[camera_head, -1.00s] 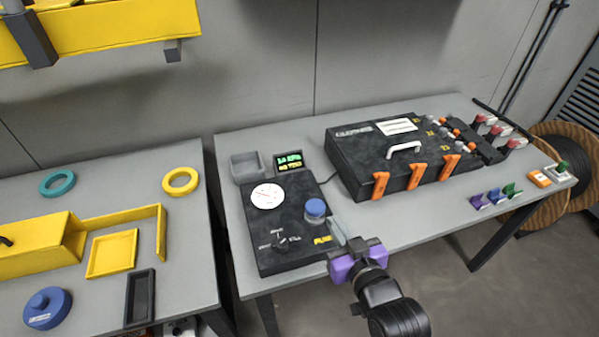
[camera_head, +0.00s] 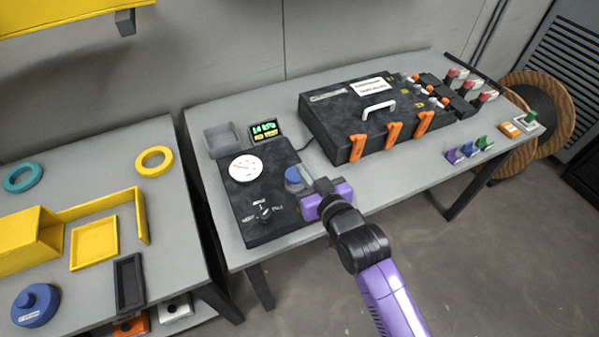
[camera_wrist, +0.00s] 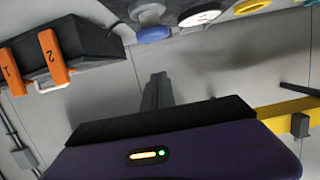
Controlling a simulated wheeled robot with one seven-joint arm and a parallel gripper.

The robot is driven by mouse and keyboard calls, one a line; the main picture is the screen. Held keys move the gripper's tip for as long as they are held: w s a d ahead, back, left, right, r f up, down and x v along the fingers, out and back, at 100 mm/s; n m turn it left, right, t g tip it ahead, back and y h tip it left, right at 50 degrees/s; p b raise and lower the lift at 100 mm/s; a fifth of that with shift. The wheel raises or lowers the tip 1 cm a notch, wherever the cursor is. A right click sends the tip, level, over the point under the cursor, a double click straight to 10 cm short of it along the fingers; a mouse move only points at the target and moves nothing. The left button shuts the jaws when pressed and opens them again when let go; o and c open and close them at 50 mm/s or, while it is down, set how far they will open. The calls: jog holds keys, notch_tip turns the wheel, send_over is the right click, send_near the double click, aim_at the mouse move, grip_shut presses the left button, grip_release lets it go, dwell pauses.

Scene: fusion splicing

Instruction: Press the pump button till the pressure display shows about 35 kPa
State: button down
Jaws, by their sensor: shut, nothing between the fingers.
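The black pump box (camera_head: 235,200) stands at the left end of the right table, with a round white gauge (camera_head: 245,168) and a selector knob (camera_head: 264,213) on top. Its blue pump button (camera_head: 294,177) is near the right edge. The pressure display (camera_head: 266,130) behind it shows green text that looks like 14 kPa, with a smaller yellow line below. My gripper (camera_head: 306,187) is shut and empty, close by the button's right side. I cannot tell whether it touches the button. In the wrist view, my shut fingers (camera_wrist: 157,91) show below a blue round part (camera_wrist: 154,34).
A grey open bin (camera_head: 222,139) stands left of the display. A black case (camera_head: 350,120) with orange latches (camera_head: 392,136) lies to the right. Small coloured parts (camera_head: 469,149) are at the table's right end. The left table holds yellow trays (camera_head: 95,243) and rings.

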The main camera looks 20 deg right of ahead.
aim_at(300, 182)
jog(key=x, duration=0.3)
jog(key=shift+w, duration=0.3)
jog(key=f, duration=0.2)
jog(key=shift+s+f+p, duration=0.3)
jog(key=shift+f+p, duration=0.05)
jog(key=shift+f, duration=0.65)
jog(key=shift+f+b, duration=1.1)
jog(key=shift+f, duration=0.45)
